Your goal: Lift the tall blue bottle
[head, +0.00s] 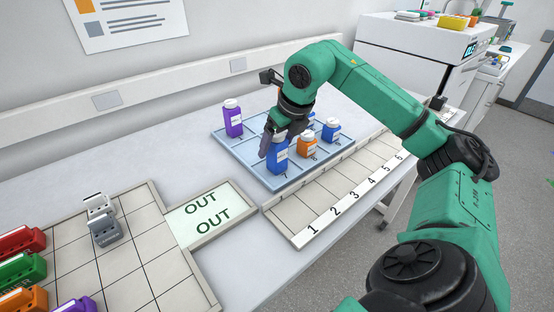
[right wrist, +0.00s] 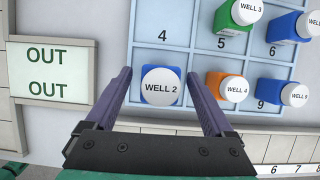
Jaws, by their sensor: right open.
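The tall blue bottle (head: 279,160) stands upright in the near-left cell of the pale blue gridded tray (head: 222,141). Seen from above in the right wrist view, its white cap reads WELL 2 and the bottle (right wrist: 148,98) is in the corner cell below cell 4. My right gripper (right wrist: 160,76) is open, with one purple finger on each side of the bottle. Small gaps show between fingers and bottle. In the head view the right gripper (head: 279,143) comes down over the bottle from above. My left gripper is not in view.
An orange bottle (head: 306,147) marked WELL 4 stands in the neighbouring cell, close to the right finger. A small blue bottle (head: 331,131), a purple bottle (head: 233,120) and a green bottle (right wrist: 232,42) share the tray. A numbered strip (head: 345,205) lies in front; an OUT panel (head: 205,212) lies left.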

